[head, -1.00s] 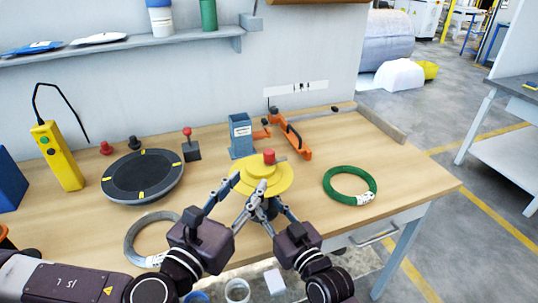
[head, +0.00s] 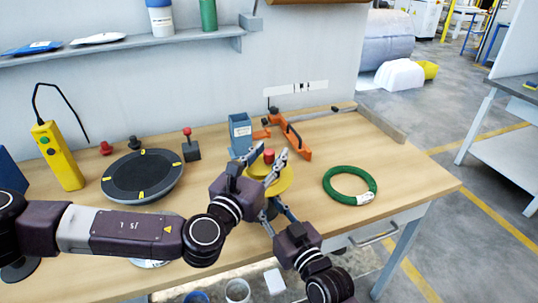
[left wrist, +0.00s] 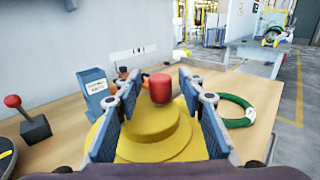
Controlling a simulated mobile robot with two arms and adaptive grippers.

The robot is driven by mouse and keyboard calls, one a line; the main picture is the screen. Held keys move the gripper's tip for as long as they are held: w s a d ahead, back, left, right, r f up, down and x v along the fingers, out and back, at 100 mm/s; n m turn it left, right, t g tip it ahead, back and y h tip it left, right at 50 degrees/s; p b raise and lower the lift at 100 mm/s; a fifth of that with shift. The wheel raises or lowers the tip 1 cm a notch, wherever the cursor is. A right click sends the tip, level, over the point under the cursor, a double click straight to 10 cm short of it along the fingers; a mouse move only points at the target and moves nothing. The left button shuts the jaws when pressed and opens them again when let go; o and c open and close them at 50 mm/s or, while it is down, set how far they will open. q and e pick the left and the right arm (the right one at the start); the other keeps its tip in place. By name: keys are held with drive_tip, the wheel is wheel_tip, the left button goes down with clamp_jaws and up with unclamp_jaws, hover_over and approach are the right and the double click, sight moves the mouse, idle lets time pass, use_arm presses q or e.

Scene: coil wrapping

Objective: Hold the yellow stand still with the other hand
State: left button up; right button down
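The yellow stand (head: 285,180) with a red knob (head: 269,155) on top stands on the workbench, partly hidden behind my grippers. In the left wrist view the yellow stand (left wrist: 155,128) and its red knob (left wrist: 160,88) lie between and beyond the spread fingers. My left gripper (head: 258,160) is open above the stand, its fingers to either side of the knob, with nothing between them clearly touched. My right gripper (head: 275,207) is low at the stand's front side; its fingertips are partly hidden, so I cannot tell its opening or whether it touches the stand.
A green coil (head: 328,183) lies right of the stand. A black turntable (head: 140,175), yellow pendant (head: 58,155), red-knobbed lever (head: 191,148), blue-grey holder (head: 240,133) and orange tool (head: 292,137) stand around. My left arm hides most of the grey coil.

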use_arm(q)
drive_tip(key=shift+c, duration=0.6)
clamp_jaws()
drive_tip(key=shift+n+y, duration=0.3)
drive_tip(key=shift+y, duration=0.1)
drive_tip(key=n+t+y, duration=0.1)
drive_tip(key=n+y, duration=0.1)
drive_tip(key=y, duration=0.1)
drive_tip(key=n+t+y, duration=0.1)
drive_tip(key=n+y, duration=0.1)
drive_tip(key=y, duration=0.1)
drive_tip(key=shift+d+y, duration=0.15)
drive_tip(key=shift+y, duration=0.25)
drive_tip(key=n+y, duration=0.4)
drive_tip(key=y, duration=0.1)
drive_tip(key=shift+g+y, duration=0.3)
drive_tip(key=shift+n+g+y, duration=1.2)
drive_tip(key=shift+n+y, duration=0.6)
drive_tip(key=shift+y, duration=0.7)
drive_tip(key=shift+a+y, duration=0.2)
drive_tip(key=shift+y, duration=0.1)
